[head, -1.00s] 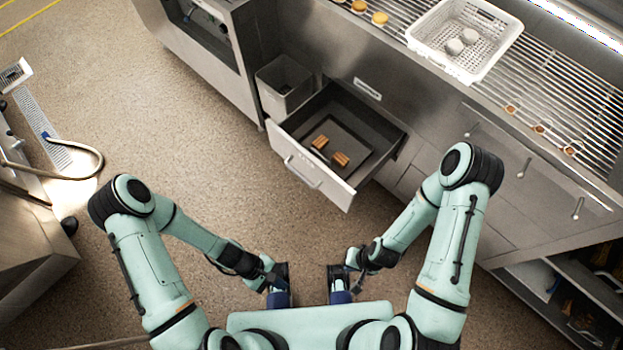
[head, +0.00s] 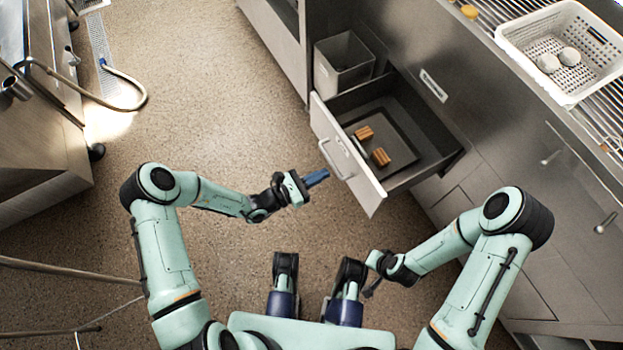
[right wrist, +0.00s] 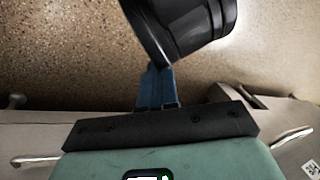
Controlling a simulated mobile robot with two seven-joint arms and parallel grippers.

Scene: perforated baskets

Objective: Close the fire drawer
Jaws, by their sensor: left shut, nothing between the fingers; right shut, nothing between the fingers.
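The drawer (head: 378,192) stands pulled open from the steel counter, its pale front panel facing left. A bar handle (head: 337,160) is on that front. Inside lies a dark tray (head: 400,142) with brown blocks (head: 381,157) on it. My left gripper (head: 322,176) is shut and empty, its blue fingers pointing at the drawer front just below the handle, close to it; I cannot tell whether they touch. My right gripper (right wrist: 155,85) is shut and empty in the right wrist view. In the head view it is low near my base, its fingers mostly hidden.
A grey open bin (head: 343,62) stands beyond the drawer. A white perforated basket (head: 520,40) with two round pale items sits on the counter. A steel unit with a hose (head: 140,103) is at left. The floor between is clear.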

